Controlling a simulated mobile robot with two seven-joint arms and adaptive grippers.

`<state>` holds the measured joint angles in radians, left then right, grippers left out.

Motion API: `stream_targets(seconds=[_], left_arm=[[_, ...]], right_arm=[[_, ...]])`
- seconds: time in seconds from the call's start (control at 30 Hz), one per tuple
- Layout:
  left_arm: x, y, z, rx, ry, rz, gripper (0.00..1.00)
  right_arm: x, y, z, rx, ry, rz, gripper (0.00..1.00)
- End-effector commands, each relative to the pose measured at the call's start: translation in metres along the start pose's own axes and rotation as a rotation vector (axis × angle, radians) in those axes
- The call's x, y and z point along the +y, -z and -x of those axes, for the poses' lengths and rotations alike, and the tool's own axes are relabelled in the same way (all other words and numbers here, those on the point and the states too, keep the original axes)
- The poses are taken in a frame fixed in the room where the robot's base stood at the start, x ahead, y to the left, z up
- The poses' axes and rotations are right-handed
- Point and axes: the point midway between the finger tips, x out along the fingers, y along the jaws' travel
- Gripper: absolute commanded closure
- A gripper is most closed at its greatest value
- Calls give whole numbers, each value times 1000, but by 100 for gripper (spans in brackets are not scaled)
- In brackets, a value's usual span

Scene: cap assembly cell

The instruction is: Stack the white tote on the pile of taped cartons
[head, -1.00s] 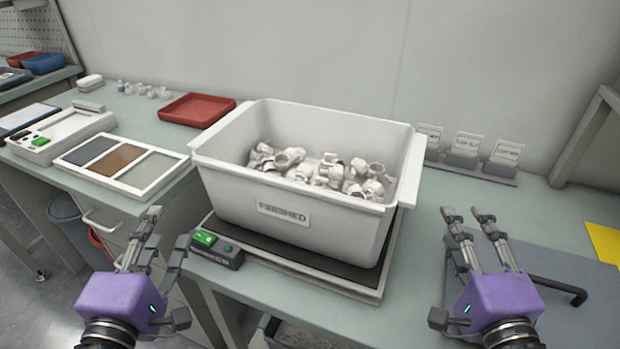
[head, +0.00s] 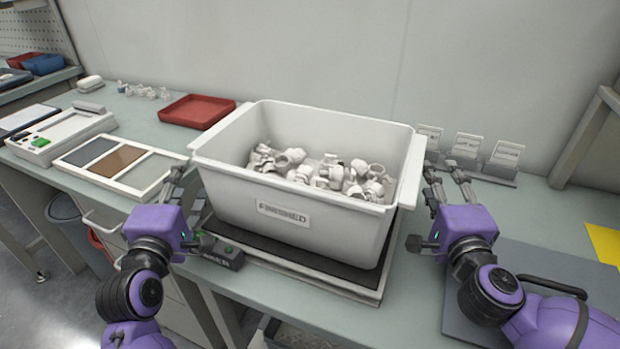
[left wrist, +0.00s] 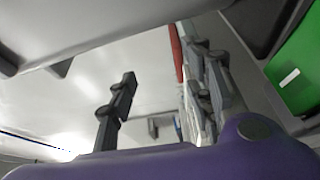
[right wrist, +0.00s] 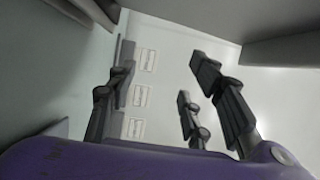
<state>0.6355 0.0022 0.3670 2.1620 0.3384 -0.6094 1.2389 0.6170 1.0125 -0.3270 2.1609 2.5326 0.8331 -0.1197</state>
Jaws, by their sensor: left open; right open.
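The white tote (head: 330,234), labelled FINISHED, stands upright on a black-topped platform (head: 330,284) on the bench and holds many white fittings (head: 320,172). My left gripper (head: 178,178) is open beside the tote's left end, below its rim. My right gripper (head: 446,178) is open beside the tote's right end. Neither visibly grips the tote. The left wrist view shows open fingers (left wrist: 160,95) with a pale overhanging surface above. The right wrist view shows spread fingers (right wrist: 165,90) with the tote's underside or rim (right wrist: 280,45) at upper right. No pile of taped cartons is in view.
A control box with a green button (head: 216,250) sits at the platform's front left. A three-part tray (head: 165,180) and red tray (head: 196,110) lie left. Card holders (head: 466,152) stand behind the right gripper. A grey mat (head: 590,265) lies right.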

Motion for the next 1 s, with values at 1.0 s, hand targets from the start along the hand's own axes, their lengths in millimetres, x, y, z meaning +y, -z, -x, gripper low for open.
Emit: stream_targets(seconds=[1.0], left_arm=[[0,-31,-9,-4,0,4,53]], right_arm=[[0,-30,-8,-5,1,-1,53]])
